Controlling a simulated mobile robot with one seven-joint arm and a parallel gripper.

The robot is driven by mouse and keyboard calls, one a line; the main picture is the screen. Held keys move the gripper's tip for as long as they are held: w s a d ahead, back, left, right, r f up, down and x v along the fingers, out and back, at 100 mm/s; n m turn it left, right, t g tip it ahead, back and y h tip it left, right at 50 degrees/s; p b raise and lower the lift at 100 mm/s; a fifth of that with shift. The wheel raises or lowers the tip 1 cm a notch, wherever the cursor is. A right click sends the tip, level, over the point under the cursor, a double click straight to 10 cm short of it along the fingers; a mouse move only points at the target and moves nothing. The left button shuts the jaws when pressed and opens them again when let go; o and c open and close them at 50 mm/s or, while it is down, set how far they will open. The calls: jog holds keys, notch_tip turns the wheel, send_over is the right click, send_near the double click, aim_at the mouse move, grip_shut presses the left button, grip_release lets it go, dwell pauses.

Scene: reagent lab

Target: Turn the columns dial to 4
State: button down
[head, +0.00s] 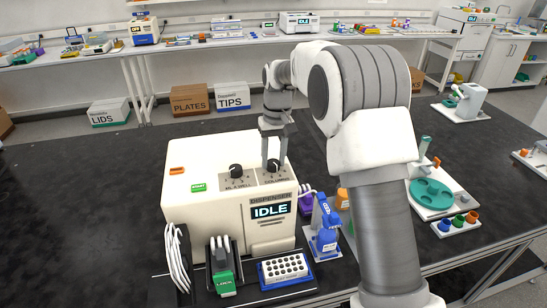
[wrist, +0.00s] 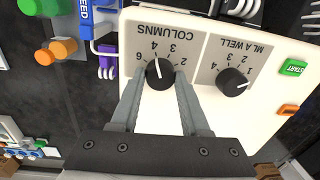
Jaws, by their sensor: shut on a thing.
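The white dispenser (head: 228,190) stands on the dark bench and has two black dials on its top panel. The columns dial (head: 273,166) is the right one in the head view. In the wrist view, the columns dial (wrist: 159,75) appears upside down, and its white pointer line aims at the 4 mark. My gripper (head: 274,158) reaches down from above with a finger on each side of this dial. In the wrist view my gripper (wrist: 160,84) is shut on the dial.
The ml-a-well dial (wrist: 233,81) sits close beside the columns dial. The green start button (head: 198,187) and orange button (head: 177,171) are on the same top.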

aim_at(277, 161)
dwell(0.3)
jog(key=shift+c, duration=1.9)
grip_release()
notch_tip(277, 161, up, 18)
jog(key=d, duration=0.1)
jog(key=shift+f+p, duration=0.25)
jog(key=shift+p, duration=0.05)
jog(key=shift+w, duration=0.1)
